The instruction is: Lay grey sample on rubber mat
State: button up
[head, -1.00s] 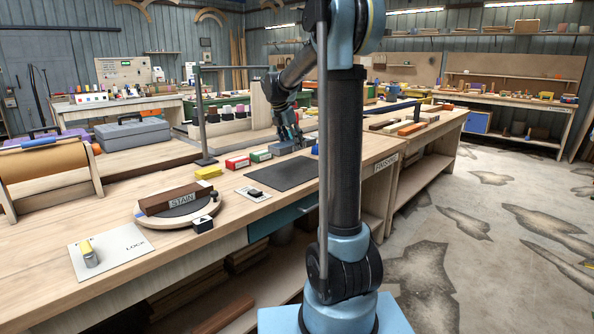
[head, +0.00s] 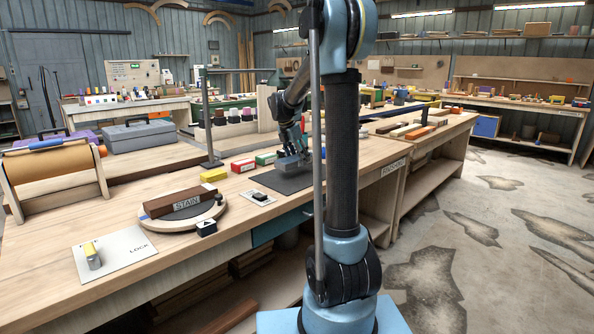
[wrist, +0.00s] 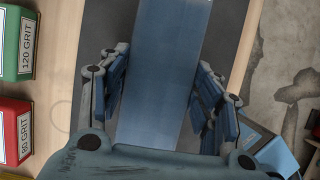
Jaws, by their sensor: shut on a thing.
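The grey sample (head: 288,164) is a flat board held by my gripper (head: 293,150) over the dark rubber mat (head: 272,188). In the wrist view the sample (wrist: 166,70) looks blue-grey and runs lengthwise between the two fingers of my gripper (wrist: 163,92), which is shut on it. The rubber mat (wrist: 104,35) shows on both sides of the sample there. In the head view the sample covers the mat's far part. I cannot tell whether its underside touches the mat. My own arm hides part of the mat's right side.
Yellow, red (head: 243,166) and green (head: 265,158) blocks stand left of the mat. A small black item on a white card (head: 259,197) lies by its near left corner. The STAIN turntable (head: 184,214) is further left. The bench's front edge is close to the mat.

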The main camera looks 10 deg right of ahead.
aim_at(298, 174)
jog(key=shift+f, duration=2.35)
jog(key=o, duration=1.2)
jog(key=shift+o, duration=0.2)
